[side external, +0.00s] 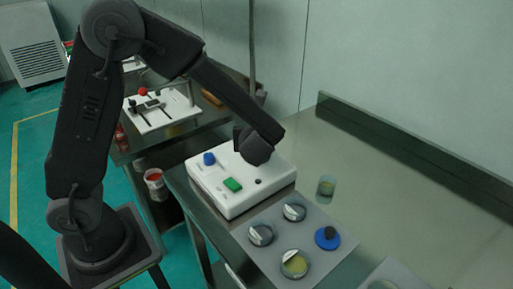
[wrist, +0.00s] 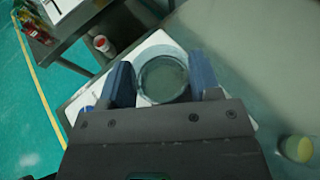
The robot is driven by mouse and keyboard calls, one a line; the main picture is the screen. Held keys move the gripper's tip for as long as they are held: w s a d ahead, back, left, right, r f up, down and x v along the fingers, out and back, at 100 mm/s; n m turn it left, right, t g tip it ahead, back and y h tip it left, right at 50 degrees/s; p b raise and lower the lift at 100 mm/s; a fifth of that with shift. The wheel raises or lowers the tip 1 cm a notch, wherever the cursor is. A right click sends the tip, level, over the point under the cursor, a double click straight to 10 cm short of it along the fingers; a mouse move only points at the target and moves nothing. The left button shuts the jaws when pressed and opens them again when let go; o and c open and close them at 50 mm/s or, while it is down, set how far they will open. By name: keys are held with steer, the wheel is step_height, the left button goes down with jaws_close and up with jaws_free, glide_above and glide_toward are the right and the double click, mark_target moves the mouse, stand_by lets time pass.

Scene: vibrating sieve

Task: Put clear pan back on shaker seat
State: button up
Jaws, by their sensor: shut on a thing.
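The clear pan (wrist: 163,82) is a round, see-through dish between the two blue fingers of my gripper (wrist: 160,72) in the wrist view. My gripper is shut on it from both sides. The white shaker box (side external: 235,193) has a blue knob (side external: 209,158) and a green button (side external: 232,184) on top. My gripper is over the back right part of the box in the side view, and the arm's end hides the pan there. In the wrist view the pan appears over the white top. The seat is hidden, and I cannot tell whether the pan touches it.
A grey mat (side external: 262,262) in front of the box holds several round dishes and a blue disc (side external: 327,240) with a dark knob. A small clear jar (side external: 326,187) with yellowish contents stands right of the box. The steel table (side external: 400,190) is clear at right.

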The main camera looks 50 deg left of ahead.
steer(key=shift+w+d+f, duration=0.35)
steer(key=shift+d+f, duration=0.1)
steer(key=shift+d, duration=0.05)
steer(key=shift+f, duration=1.9)
steer(key=shift+f, duration=0.25)
steer(key=o, duration=0.9)
